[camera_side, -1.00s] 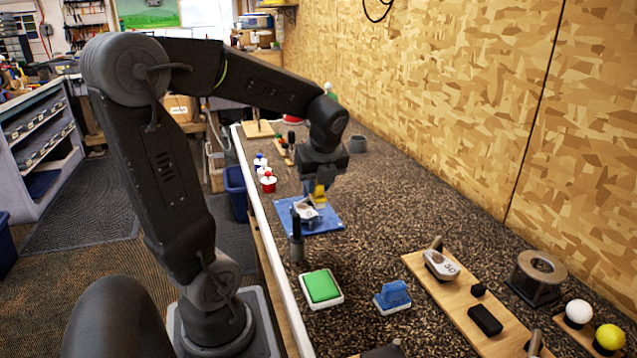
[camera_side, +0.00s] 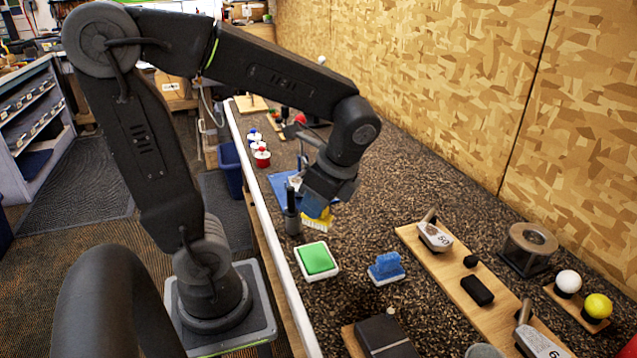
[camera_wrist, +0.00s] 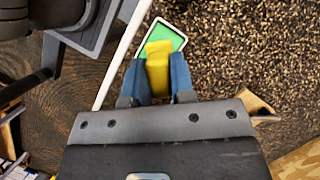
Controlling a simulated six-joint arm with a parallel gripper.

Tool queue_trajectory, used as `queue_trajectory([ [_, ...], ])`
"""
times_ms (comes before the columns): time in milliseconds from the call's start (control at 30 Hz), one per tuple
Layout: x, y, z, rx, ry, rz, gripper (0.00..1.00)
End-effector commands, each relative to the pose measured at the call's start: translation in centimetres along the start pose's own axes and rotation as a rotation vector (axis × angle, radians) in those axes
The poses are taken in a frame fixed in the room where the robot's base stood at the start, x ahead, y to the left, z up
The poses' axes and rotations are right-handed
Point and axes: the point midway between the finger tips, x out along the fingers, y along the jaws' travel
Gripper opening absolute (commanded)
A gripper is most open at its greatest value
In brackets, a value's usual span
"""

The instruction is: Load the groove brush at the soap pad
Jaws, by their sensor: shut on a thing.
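My gripper (camera_side: 320,203) is shut on the yellow groove brush (camera_side: 318,221), whose pale bristles point down. In the wrist view the brush (camera_wrist: 158,68) sits between the two blue fingers (camera_wrist: 158,82). The soap pad (camera_side: 317,258) is a green block in a white tray on the bench. The brush is in the air behind the pad in the side view, apart from it. In the wrist view the brush overlaps the lower part of the green pad (camera_wrist: 174,37) and hides some of it.
A blue block on a white base (camera_side: 386,267) is right of the pad. A wooden board (camera_side: 465,285) with a club head (camera_side: 435,236) lies farther right. A blue mat (camera_side: 279,184) is partly hidden behind my gripper.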

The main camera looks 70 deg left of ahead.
Motion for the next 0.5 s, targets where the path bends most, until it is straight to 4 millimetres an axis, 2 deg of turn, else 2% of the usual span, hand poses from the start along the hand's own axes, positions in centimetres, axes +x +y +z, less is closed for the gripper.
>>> queue_trajectory([
  [100,0.0,0.8,-0.2,-0.041,0.0,0.016,0.04],
  [267,0.7,1.0,-0.6,-0.054,-0.001,0.023,0.04],
  [500,2.9,1.0,-1.4,-0.053,-0.001,0.023,0.04],
])
